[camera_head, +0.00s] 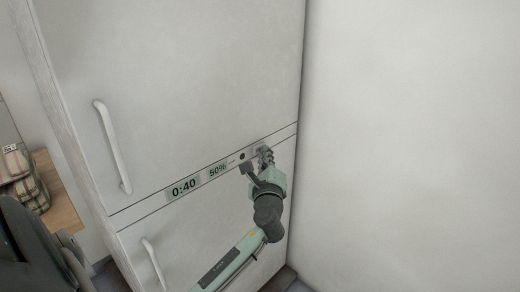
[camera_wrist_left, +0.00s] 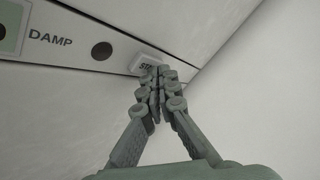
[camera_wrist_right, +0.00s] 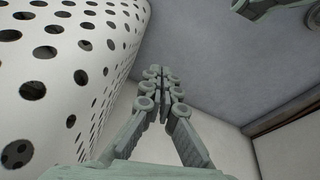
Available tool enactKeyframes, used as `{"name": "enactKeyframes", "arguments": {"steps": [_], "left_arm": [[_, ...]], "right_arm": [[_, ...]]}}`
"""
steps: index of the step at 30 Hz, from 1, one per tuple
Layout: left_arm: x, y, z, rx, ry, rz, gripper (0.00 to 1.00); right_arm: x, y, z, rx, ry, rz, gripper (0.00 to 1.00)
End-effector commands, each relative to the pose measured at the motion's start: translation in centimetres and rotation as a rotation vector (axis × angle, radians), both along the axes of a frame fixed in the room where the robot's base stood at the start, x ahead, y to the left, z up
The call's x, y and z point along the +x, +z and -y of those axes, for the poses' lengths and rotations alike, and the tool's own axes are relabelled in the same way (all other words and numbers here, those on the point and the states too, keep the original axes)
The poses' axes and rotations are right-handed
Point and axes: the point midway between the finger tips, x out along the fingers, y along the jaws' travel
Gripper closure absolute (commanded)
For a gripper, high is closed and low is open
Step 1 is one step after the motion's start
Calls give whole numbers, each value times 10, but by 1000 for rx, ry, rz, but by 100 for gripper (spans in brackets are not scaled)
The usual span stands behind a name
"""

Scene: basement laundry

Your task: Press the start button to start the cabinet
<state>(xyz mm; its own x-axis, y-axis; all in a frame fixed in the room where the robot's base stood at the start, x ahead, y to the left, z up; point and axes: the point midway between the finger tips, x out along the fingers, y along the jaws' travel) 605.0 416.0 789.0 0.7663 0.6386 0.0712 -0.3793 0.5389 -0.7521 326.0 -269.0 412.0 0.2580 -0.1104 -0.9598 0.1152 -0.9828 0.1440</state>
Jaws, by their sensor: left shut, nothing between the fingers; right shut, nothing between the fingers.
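The tall white cabinet (camera_head: 200,80) stands in front of me, with a control strip across it. The strip has a 0:40 display (camera_head: 183,188), a 50% display (camera_head: 217,170) and a dark round knob or hole (camera_wrist_left: 102,51). The white start button (camera_wrist_left: 146,60), with part of its lettering showing, is at the strip's right end. My left gripper (camera_head: 265,153) is shut and empty, its tips in front of the button and partly hiding it. I cannot tell whether they touch it. My right gripper (camera_wrist_right: 159,72) is shut and empty, seen only in its wrist view.
The cabinet has an upper handle (camera_head: 112,148) and a lower handle (camera_head: 154,264). A plain white wall (camera_head: 415,140) is at right. Plaid cloth (camera_head: 20,175) lies on a wooden surface at left. A white perforated surface (camera_wrist_right: 75,65) is close beside my right gripper.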

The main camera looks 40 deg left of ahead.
Motion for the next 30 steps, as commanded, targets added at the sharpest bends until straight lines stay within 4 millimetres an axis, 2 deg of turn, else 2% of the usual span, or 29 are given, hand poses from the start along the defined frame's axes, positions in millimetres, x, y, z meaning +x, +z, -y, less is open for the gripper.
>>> {"name": "enactKeyframes", "arguments": {"steps": [18,30], "left_arm": [[0,0,-4,0,1,0,100],[-1,0,12,-1,1,-1,100]], "right_arm": [[0,1,-1,1,0,0,100],[0,3,-1,1,0,0,100]]}}
